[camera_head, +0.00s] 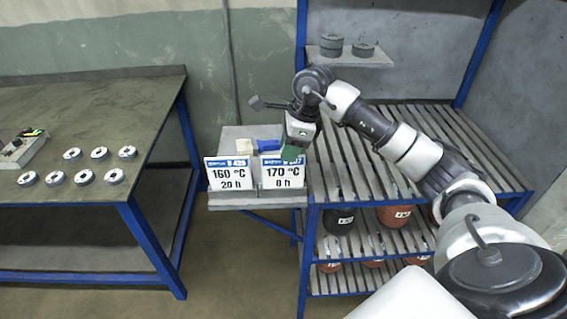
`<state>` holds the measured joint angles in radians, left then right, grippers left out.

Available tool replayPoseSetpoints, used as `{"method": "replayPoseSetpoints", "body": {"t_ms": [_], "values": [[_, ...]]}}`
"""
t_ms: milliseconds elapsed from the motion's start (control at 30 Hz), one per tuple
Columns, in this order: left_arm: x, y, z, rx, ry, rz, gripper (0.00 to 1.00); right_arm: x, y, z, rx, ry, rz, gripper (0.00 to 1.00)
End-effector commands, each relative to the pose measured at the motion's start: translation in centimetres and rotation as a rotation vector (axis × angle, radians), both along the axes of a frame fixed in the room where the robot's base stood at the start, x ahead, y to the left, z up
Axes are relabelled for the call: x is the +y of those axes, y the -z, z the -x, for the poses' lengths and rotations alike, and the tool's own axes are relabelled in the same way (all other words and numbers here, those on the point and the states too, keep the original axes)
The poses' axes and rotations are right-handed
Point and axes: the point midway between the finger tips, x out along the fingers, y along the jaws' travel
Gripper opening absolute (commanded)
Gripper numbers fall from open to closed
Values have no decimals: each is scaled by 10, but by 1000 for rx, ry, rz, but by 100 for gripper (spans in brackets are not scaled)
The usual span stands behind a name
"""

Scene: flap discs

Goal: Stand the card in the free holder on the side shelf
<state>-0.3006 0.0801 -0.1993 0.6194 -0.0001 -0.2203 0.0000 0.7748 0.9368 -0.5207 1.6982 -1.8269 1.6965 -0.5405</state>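Two white cards with blue headers show at the front of the small side shelf (226,206). The left card, "160 °C 20 h" (229,174), stands upright on the left. The right card, "170 °C 0 h" (283,173), is upright beside it, with a narrow gap between them. The holders at their feet are hard to make out. My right gripper (291,152) points down at the top right edge of the 170 °C card, with a green part at its tip. Whether its fingers grip the card is too small to tell. My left gripper is not in view.
A blue item (264,146) and a pale block (244,147) lie behind the cards. A blue-framed slatted rack (460,150) stands right, with dark and red-brown containers below. The left workbench (70,105) holds several grey discs. Floor between bench and rack is clear.

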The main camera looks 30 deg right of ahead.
Motion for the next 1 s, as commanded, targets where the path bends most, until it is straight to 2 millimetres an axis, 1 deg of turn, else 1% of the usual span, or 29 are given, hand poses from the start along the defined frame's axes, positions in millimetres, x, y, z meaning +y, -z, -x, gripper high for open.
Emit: {"method": "replayPoseSetpoints", "body": {"t_ms": [33,200,367,533,1000], "values": [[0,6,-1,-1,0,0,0,-4,-10,2,-6,2,3,33],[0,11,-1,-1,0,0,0,-12,-42,7,-5,1,2,33],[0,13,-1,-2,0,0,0,-16,-60,10,-2,1,0,33],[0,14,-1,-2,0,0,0,-17,-66,11,0,1,0,33],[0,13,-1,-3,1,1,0,-17,-65,11,1,0,0,33]]}}
